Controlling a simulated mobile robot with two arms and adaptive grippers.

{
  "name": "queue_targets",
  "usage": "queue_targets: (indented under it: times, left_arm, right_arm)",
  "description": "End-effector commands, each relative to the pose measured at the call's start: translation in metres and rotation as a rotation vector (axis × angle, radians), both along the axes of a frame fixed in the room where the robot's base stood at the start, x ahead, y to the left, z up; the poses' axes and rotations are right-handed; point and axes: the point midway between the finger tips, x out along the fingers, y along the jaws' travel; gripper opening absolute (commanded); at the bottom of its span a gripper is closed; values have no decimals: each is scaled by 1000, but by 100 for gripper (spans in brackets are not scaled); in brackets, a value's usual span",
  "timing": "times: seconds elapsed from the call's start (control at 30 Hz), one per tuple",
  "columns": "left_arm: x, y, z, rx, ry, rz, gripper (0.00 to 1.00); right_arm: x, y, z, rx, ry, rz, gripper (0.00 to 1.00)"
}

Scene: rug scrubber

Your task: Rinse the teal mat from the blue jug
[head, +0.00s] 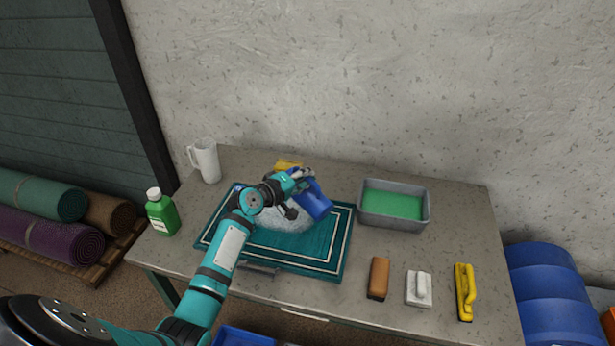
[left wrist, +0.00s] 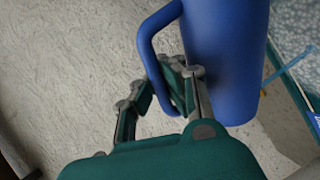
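The teal mat (head: 325,242) with white border lines lies on the table. A pale, whitish patch (head: 270,222) covers part of its middle. The blue jug (head: 314,203) is tilted above the mat's right part. My left gripper (head: 290,185) is shut on the jug's handle. In the left wrist view the gripper fingers (left wrist: 180,85) close on the handle of the blue jug (left wrist: 228,55). The jug's opening is not clear in either view, and I cannot tell whether water flows. My right gripper is in neither view.
A grey basin of green liquid (head: 393,205) stands right of the mat. A brown brush (head: 378,278), white scrubber (head: 418,288) and yellow brush (head: 465,291) lie at the front right. A white jug (head: 205,161) and green bottle (head: 161,212) stand left. Something yellow (head: 288,165) is behind the mat.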

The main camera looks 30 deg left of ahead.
Motion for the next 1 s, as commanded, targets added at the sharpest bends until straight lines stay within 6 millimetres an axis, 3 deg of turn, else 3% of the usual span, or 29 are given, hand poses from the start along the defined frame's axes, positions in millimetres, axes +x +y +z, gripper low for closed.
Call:
queue_targets:
  times: [1.0]
  left_arm:
    - [2, 5, -2, -54, 14, 1, 0]
  right_arm:
    - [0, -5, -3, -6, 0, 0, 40]
